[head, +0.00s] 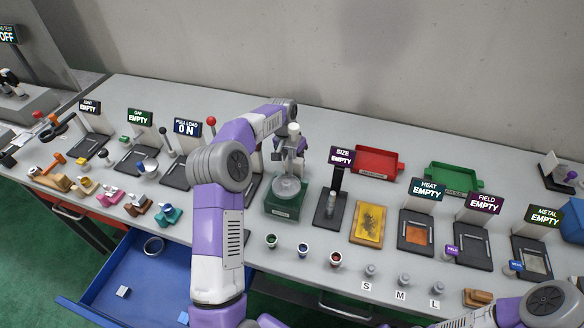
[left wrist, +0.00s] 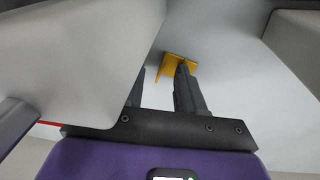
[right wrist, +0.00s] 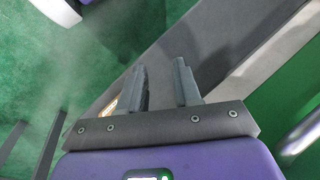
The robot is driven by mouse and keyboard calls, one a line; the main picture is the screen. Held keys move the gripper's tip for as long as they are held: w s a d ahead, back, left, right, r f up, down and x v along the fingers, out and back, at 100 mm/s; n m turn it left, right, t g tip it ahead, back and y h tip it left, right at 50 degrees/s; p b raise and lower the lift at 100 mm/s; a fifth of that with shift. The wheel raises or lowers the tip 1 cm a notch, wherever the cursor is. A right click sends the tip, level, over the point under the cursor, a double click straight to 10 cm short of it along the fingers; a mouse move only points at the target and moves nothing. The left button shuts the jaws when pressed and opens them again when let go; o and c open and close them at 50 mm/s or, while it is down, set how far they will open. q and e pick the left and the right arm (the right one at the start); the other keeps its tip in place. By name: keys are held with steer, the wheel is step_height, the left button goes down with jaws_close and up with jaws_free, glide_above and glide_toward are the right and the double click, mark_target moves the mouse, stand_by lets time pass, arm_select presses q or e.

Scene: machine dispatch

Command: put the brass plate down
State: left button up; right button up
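A flat yellow plate-like piece (head: 368,222) with a darker patch lies on the bench, right of the green-based machine. My left gripper (head: 290,148) is over that machine in the head view, its fingers hard to make out. In the left wrist view my left gripper (left wrist: 160,88) has its fingers apart, one partly behind a large grey shape. A small yellow angled piece (left wrist: 176,66) shows beyond the right-hand finger; I cannot tell whether it touches. I cannot tell which yellow piece is the brass plate. My right gripper (right wrist: 162,82) is open and empty, outside the head view.
The green-based machine (head: 284,207) stands beneath my left wrist. A red tray (head: 377,163) and a green tray (head: 452,179) lie at the back. Small cups and weights line the front edge. HEAT, FIELD and METAL stations stand at right. A blue drawer (head: 112,262) is open at front left.

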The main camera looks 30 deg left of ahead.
arm_select(q)
steer(key=shift+r, duration=0.1)
jaws_close()
steer(key=shift+s, duration=0.1)
stand_by(0.3)
